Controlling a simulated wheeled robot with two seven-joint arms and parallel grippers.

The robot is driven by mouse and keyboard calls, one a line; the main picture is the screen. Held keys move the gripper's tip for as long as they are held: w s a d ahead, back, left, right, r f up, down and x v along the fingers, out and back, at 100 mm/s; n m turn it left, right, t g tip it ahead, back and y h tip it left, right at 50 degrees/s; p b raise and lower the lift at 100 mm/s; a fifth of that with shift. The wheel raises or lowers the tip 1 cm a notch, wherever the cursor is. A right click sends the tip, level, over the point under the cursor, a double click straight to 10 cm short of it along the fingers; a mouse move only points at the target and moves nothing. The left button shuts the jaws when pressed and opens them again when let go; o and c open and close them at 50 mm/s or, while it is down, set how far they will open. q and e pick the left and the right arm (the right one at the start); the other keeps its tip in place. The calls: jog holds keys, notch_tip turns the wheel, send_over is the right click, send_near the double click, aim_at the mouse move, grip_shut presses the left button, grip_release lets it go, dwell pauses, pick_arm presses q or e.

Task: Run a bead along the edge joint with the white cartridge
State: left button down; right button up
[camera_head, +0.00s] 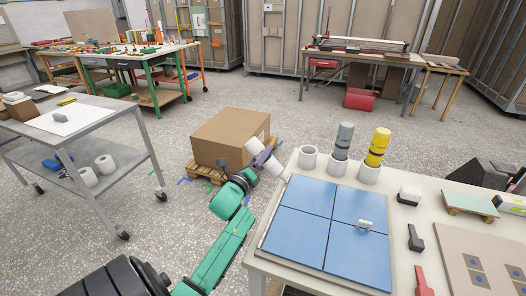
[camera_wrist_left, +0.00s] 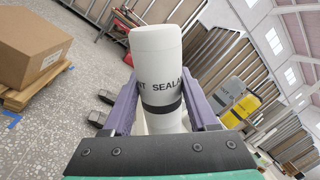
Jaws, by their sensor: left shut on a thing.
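My left gripper (camera_head: 262,158) is shut on the white cartridge (camera_head: 273,166), at the far left corner of the worktable. In the left wrist view, the white cartridge (camera_wrist_left: 158,70) stands between the purple fingers, with a black band and partly hidden "SEALANT" lettering. In the head view, it is tilted, its lower right end close to the corner of the blue tiled panel (camera_head: 310,228). I cannot tell whether it touches. The panel has dark joints between its tiles and a pale border at its edge. My right gripper is not in view.
A grey cartridge (camera_head: 344,138) and a yellow cartridge (camera_head: 378,146) stand in white cups behind the panel; another cup (camera_head: 308,157) beside them is empty. A small white roller-like piece (camera_head: 364,224) lies on the panel. A cardboard box (camera_head: 231,136) on a pallet stands beyond the table.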

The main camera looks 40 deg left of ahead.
aim_at(248, 147)
pick_arm(q)
jog(key=v, duration=0.2)
jog(key=shift+s+d+r+p, duration=0.15)
jog(key=shift+s+d+p, duration=0.05)
jog(key=shift+s+p, duration=0.15)
jog(key=shift+a+r, duration=0.1)
jog(key=shift+a+r+p, duration=0.15)
jog(key=shift+r+p, duration=0.1)
jog(key=shift+p, duration=0.1)
jog(key=shift+s+a+r+p, duration=0.25)
jog(key=shift+a+r+p, duration=0.35)
jog(key=shift+a+r, duration=0.15)
jog(key=shift+s+a+r+p, duration=0.25)
jog(key=shift+a+r+p, duration=0.3)
jog(key=shift+a+r, duration=0.2)
